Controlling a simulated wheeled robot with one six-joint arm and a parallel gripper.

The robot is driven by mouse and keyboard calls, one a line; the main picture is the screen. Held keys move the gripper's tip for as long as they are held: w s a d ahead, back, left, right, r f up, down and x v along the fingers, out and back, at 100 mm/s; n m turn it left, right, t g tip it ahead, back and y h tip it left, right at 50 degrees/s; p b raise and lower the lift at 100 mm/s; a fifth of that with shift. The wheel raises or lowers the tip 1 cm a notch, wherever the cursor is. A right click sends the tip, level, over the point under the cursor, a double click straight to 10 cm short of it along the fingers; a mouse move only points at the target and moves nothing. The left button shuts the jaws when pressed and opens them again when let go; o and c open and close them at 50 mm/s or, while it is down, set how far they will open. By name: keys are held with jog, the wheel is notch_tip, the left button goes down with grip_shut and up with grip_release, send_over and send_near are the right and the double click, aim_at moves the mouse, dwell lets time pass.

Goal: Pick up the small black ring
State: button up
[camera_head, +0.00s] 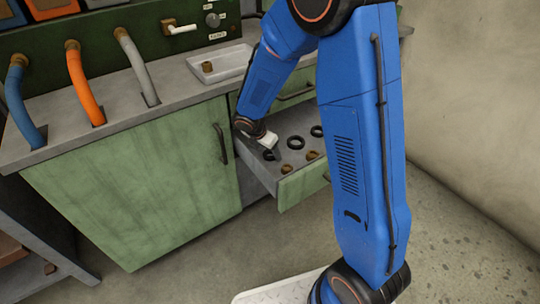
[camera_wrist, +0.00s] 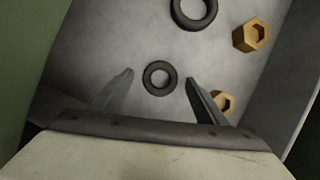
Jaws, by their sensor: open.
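The small black ring lies flat on the grey floor of an open drawer. In the wrist view the small black ring (camera_wrist: 160,77) shows between and just beyond my two fingertips, with no finger seen touching it. My gripper (camera_wrist: 159,76) is open and empty. In the head view my gripper (camera_head: 271,150) is inside the drawer at its left part, with a dark ring (camera_head: 270,155) right by its tips, partly hidden.
The open drawer (camera_head: 302,187) also holds a larger black ring (camera_wrist: 194,10) and brass nuts (camera_wrist: 252,36), one close to my right finger (camera_wrist: 222,101). The drawer's side walls stand near my gripper. A white tray (camera_head: 222,66) sits on the counter above.

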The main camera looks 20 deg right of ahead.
jog(key=c, duration=1.1)
jog(key=shift+c, duration=0.2)
